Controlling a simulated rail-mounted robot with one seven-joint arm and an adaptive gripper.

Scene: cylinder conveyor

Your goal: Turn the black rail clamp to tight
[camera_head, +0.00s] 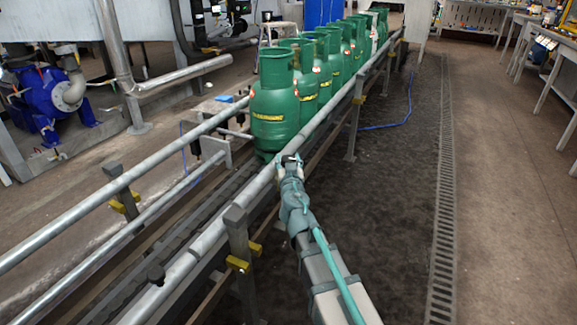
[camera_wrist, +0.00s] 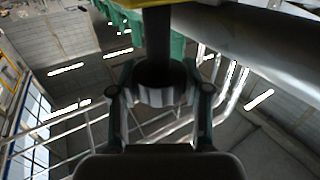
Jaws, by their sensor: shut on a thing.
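My gripper (camera_head: 289,160) is at the near guide rail, just right of the closest green cylinder. In the wrist view my gripper (camera_wrist: 158,93) has its two fingers closed around a black upright part, which looks like the black rail clamp (camera_wrist: 157,40). A yellow piece shows above this part at the top edge. In the head view the clamp is hidden behind my gripper and wrist. Whether it is loose or tight cannot be told from these frames.
Green gas cylinders (camera_head: 274,107) stand in a row on the conveyor between two grey guide rails (camera_head: 215,229). Posts with yellow fittings (camera_head: 239,264) carry the near rail. A blue pump (camera_head: 48,105) stands at the left.

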